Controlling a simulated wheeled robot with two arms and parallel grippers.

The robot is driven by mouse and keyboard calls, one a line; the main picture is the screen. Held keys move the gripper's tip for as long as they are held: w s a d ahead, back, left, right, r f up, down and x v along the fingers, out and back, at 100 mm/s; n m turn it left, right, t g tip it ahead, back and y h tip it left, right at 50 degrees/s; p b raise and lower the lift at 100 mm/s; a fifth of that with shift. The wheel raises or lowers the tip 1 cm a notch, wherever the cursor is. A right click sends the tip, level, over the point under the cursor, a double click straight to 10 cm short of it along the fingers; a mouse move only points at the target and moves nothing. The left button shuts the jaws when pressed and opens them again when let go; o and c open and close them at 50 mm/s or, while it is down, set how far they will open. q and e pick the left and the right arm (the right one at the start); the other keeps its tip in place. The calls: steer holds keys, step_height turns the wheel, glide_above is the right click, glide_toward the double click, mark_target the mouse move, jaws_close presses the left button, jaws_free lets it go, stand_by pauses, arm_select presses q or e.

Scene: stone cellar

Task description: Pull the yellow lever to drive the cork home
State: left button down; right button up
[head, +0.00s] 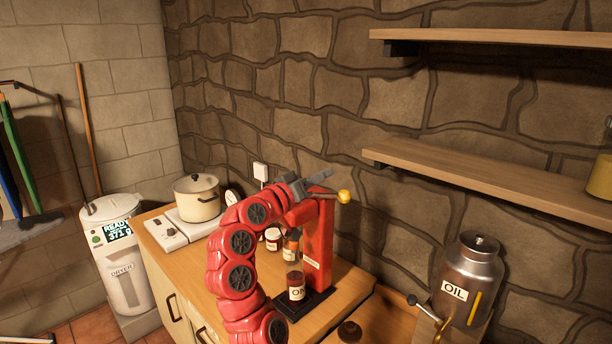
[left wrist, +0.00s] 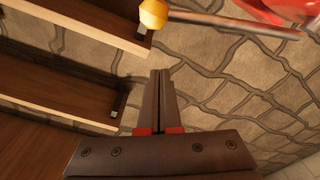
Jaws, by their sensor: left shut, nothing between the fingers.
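The red corking press (head: 319,245) stands on a black base on the wooden counter. Its lever ends in a yellow knob (head: 344,197) at the top right of the press. In the left wrist view the yellow knob (left wrist: 153,13) and its grey rod (left wrist: 230,24) cross the top of the picture. A dark labelled bottle (head: 296,286) stands upright on the press base. I cannot make out the cork. My left gripper (head: 326,174) is shut and empty, above and beside the knob; its shut fingers (left wrist: 161,75) appear apart from it. My right gripper is not in view.
A pot (head: 197,198) sits on a white hob at the counter's back left. A small labelled jar (head: 273,239) stands behind my arm. An oil canister (head: 470,280) is at the right. Wooden shelves (head: 490,184) jut from the stone wall.

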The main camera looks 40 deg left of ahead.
arm_select(q)
steer(key=shift+w+d+f+p, duration=0.2)
steer(key=shift+d+f, duration=0.1)
steer(key=shift+f, duration=0.25)
steer(key=shift+w+d+f+p, duration=0.1)
steer(key=shift+d+f+p, duration=0.1)
steer(key=shift+d+f, duration=0.25)
steer(key=shift+w+d+f+p, duration=0.15)
steer(key=shift+d+f+p, duration=0.05)
steer(key=shift+f, duration=0.45)
